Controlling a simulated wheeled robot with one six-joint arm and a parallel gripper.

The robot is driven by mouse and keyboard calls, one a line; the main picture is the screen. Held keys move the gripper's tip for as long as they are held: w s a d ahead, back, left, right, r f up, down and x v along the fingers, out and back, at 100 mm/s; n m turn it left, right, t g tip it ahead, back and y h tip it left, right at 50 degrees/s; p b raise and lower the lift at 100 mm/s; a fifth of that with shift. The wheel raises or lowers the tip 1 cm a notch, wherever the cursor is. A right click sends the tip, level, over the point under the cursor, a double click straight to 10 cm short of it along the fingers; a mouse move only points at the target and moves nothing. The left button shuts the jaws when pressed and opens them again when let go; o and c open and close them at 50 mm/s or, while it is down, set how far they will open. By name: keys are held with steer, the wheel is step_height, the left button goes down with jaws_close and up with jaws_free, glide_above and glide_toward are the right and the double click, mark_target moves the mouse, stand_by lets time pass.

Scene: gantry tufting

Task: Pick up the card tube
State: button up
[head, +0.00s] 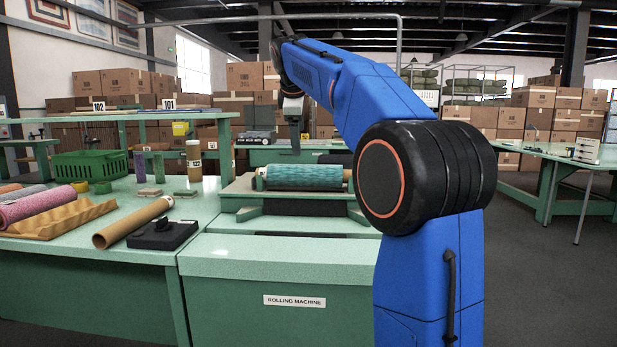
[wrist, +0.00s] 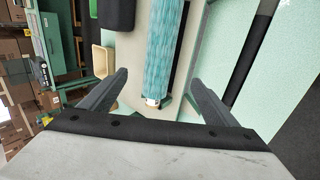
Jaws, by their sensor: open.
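A tan card tube (head: 133,222) lies slanted on the green table at the left, one open end toward the camera and the other near a black block. My gripper (head: 295,140) hangs well to the right of it, pointing down over the rolling machine. In the wrist view my gripper (wrist: 160,78) has its two fingers spread wide and nothing held between them. A teal roll (head: 304,177) lies across the machine; in the wrist view the teal roll (wrist: 167,45) shows beyond and between the fingers, with a pale end. The card tube is not visible in the wrist view.
The rolling machine (head: 292,275) stands beside the table. A black block (head: 162,236) sits by the tube. A wavy tan tray (head: 62,219) with a pink roll (head: 35,209) lies left. Upright tubes (head: 194,160) and a green basket (head: 92,163) stand behind.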

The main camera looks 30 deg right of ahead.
mark_target(303, 168)
steer(key=x, duration=1.2)
steer(key=shift+s, duration=0.1)
steer(key=shift+d+x, duration=0.15)
steer(key=shift+x, duration=1.15)
steer(key=shift+d+x, duration=0.15)
steer(key=shift+x, duration=1.15)
steer(key=c, duration=1.3)
